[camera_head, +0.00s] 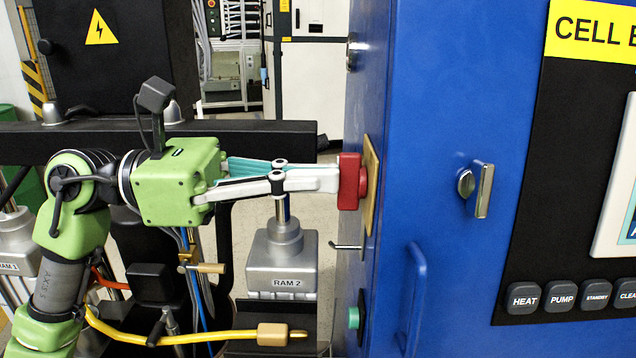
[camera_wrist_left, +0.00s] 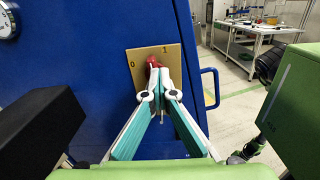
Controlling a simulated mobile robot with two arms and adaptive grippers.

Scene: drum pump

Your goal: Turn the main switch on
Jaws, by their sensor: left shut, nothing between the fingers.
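The main switch is a red knob (camera_head: 350,182) on a brass plate (camera_head: 371,200) on the side of the blue cabinet. The left wrist view shows the plate (camera_wrist_left: 178,66) with a 0 at its left and a 1 at its upper right. The red knob (camera_wrist_left: 152,61) is partly hidden behind my fingertips there, and I cannot tell which mark it points to. My left gripper (camera_head: 334,179) is shut and empty, its tips right at the knob, seemingly touching it. It also shows in the left wrist view (camera_wrist_left: 156,68). My right gripper is not in view.
The blue cabinet (camera_head: 440,110) has a door handle (camera_head: 415,300), a key lock (camera_head: 466,184) and a panel of buttons. A green button (camera_head: 354,318) and a small metal hook (camera_head: 346,246) sit below the switch. The RAM 2 block (camera_head: 282,262) stands beneath my gripper.

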